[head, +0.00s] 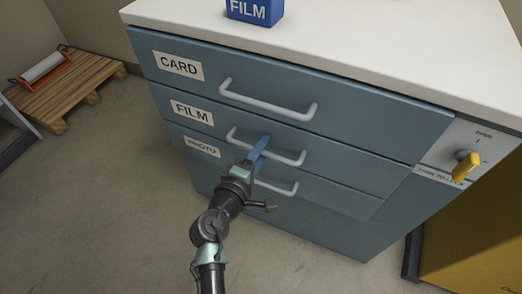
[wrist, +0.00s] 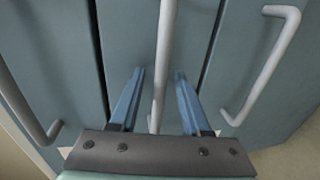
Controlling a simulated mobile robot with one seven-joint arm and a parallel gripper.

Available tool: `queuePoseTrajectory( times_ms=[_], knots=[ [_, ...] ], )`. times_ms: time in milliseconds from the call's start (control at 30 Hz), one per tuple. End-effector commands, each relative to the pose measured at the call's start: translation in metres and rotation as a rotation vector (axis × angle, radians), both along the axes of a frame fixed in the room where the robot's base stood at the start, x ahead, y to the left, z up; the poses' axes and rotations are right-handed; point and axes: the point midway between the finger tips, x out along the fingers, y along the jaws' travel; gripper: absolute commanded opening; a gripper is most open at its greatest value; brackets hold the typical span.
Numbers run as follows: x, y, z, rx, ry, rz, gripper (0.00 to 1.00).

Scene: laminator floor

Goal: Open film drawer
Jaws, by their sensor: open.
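The film drawer (head: 340,162) is the middle blue-grey front, below the CARD drawer, and looks shut. Its label (head: 192,111) reads FILM. Its pale bar handle (head: 285,154) runs across the front. My gripper (head: 264,142) is at this handle, its blue fingers reaching it from the front. In the wrist view, my gripper (wrist: 160,74) is open, and the film handle (wrist: 166,40) passes between the two fingers, with a gap visible on each side. The handle's lower end is partly hidden close to the gripper body.
The CARD drawer handle (head: 268,105) is above and the PHOTO drawer handle (head: 278,184) below, both close by. A yellow knob (head: 466,165) sits on the panel at right. A blue FILM box (head: 255,12) stands on top. A pallet (head: 70,85) lies at left; nearby floor is clear.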

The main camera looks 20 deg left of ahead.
Motion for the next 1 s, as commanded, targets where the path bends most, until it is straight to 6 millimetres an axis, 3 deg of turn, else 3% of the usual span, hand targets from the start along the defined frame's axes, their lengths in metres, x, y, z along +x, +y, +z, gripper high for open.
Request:
queuePoseTrajectory(
  times_ms=[100,367,1000],
  knots=[
    [-0.0002,0.0000,0.0000,0.000,0.000,0.000,0.47],
    [-0.0005,0.0002,0.0000,0.000,0.000,0.000,0.00],
    [-0.0007,0.0004,-0.0001,0.000,0.000,0.001,0.00]
  ],
)
